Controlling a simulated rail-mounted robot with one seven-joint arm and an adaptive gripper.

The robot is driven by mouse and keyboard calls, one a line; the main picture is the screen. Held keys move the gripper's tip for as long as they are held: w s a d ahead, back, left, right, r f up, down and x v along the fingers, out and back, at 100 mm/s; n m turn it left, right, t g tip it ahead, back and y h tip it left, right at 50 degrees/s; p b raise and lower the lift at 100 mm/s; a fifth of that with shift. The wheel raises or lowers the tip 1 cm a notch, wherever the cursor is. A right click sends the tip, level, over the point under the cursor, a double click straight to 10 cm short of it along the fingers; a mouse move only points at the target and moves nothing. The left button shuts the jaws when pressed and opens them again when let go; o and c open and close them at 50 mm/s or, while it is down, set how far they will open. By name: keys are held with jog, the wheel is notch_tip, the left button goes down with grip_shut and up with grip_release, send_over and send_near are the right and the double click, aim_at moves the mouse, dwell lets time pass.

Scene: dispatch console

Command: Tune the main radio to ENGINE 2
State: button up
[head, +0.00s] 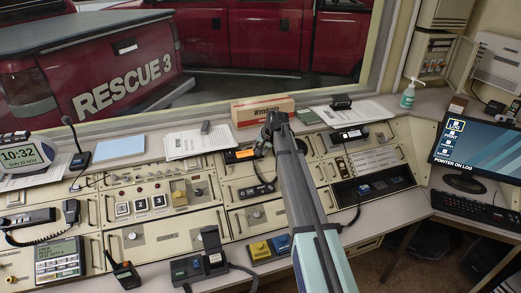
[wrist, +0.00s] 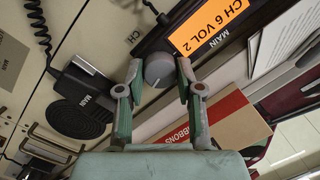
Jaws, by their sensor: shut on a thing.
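The main radio's orange display (wrist: 195,40) reads "CH 6 VOL 2", with "MAIN" lettered beside it. The display also shows in the head view (head: 241,155), on the console's upper row, too small to read there. A round grey channel knob (wrist: 158,70) sits next to the display, near a "CH" label. My gripper (wrist: 157,82) is shut on this knob, one finger on each side. In the head view my gripper (head: 268,136) is at the right end of the main radio, and my arm hides the knob and part of the panel.
A cardboard box (head: 262,112) stands close behind my gripper. A "MAIN" handset (wrist: 88,98) with a coiled cord hangs near the knob. Papers (head: 197,143) lie left of the radio. A sanitizer bottle (head: 408,95) and a monitor (head: 478,148) stand to the right.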

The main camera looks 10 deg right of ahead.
jog(key=o, duration=1.2)
jog(key=shift+c, duration=0.2)
jog(key=v, duration=1.2)
